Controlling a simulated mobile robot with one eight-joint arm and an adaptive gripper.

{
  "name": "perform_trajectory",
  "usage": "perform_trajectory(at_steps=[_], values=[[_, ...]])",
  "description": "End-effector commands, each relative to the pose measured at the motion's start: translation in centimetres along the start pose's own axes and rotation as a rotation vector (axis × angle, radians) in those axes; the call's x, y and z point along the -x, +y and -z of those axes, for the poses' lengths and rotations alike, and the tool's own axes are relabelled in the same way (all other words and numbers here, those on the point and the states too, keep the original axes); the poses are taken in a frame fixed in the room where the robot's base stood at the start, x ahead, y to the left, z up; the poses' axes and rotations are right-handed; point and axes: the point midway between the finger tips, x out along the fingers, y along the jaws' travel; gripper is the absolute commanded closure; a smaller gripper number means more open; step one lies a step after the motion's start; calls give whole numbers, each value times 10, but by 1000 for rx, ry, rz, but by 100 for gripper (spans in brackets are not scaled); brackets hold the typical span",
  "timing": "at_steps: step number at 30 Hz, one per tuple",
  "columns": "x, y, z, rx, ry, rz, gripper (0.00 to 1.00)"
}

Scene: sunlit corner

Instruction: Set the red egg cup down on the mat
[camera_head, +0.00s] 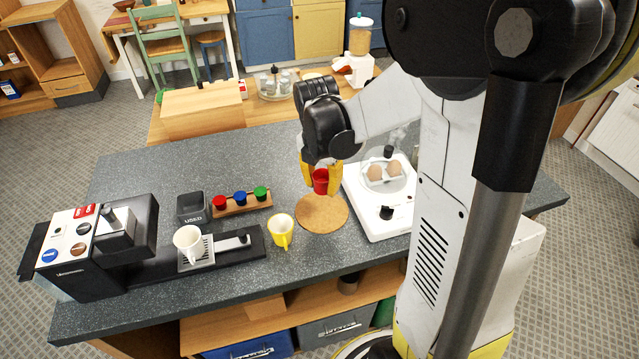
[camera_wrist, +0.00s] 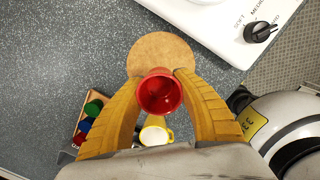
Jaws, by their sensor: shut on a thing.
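The red egg cup (camera_head: 320,183) is held between the yellow fingers of my gripper (camera_head: 321,172), above the far part of the round cork mat (camera_head: 322,217). In the wrist view the red egg cup (camera_wrist: 160,96) shows its open top, with a finger of my gripper (camera_wrist: 160,84) on each side. The mat (camera_wrist: 160,53) shows behind the cup there and looks bare. The cup appears raised off the mat, though the exact gap is hard to judge.
A yellow mug (camera_head: 281,232) stands just left of the mat. A white egg cooker (camera_head: 383,207) with eggs stands close on the right. A wooden rack (camera_head: 241,204) of red, blue and green items, a coffee machine (camera_head: 90,250) and a white cup (camera_head: 188,243) are farther left.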

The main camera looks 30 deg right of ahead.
Motion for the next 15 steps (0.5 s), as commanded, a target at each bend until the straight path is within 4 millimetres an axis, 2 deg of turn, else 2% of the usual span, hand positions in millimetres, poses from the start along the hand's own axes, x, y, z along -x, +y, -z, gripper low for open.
perform_trajectory(at_steps=[15], values=[[-56,0,6,-2,0,1,96]])
